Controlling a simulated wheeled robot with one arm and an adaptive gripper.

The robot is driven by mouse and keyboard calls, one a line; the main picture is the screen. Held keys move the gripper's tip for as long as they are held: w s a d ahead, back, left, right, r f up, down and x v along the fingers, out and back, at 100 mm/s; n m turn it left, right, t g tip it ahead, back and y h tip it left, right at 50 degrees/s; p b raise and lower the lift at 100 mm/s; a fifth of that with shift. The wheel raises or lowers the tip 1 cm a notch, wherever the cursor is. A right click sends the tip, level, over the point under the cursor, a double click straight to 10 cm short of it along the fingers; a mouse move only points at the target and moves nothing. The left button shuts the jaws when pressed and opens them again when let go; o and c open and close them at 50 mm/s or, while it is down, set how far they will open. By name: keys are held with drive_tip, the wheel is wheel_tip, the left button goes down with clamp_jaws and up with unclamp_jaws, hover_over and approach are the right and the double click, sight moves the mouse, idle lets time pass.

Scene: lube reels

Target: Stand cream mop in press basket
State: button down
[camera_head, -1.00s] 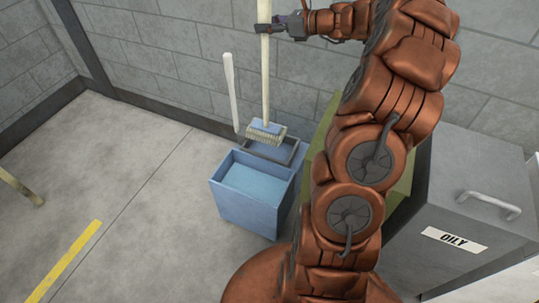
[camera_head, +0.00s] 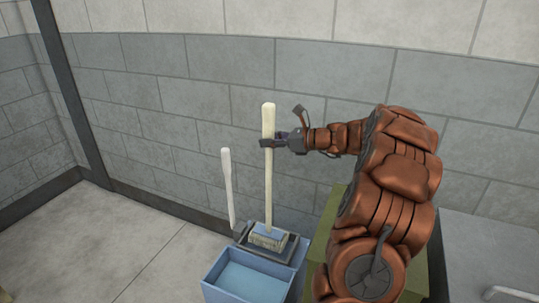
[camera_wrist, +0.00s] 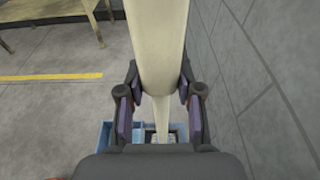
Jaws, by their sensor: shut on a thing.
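The cream mop (camera_head: 268,195) stands upright, its long handle in my gripper (camera_head: 268,142) and its blue-topped head at the bottom. The head is over the dark-rimmed press basket (camera_head: 240,237) at the back of the blue bucket (camera_head: 228,289). It overlaps the rim in the head view, and I cannot tell whether it is inside or just above. In the wrist view the jaws (camera_wrist: 160,90) close around the cream handle (camera_wrist: 158,40), which runs down toward the bucket (camera_wrist: 118,131).
A white lever (camera_head: 227,185) rises at the basket's left. The grey block wall (camera_head: 150,100) is close behind. An olive box (camera_head: 437,270) and a grey bin (camera_head: 490,245) stand at the right. Open floor (camera_head: 110,250) lies to the left.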

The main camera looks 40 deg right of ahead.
wheel_tip(320, 180, down, 4)
drive_tip(key=shift+r+b, duration=0.1)
drive_tip(key=shift+b, duration=0.2)
drive_tip(key=c, duration=0.8)
unclamp_jaws()
drive_tip(key=shift+o, duration=0.2)
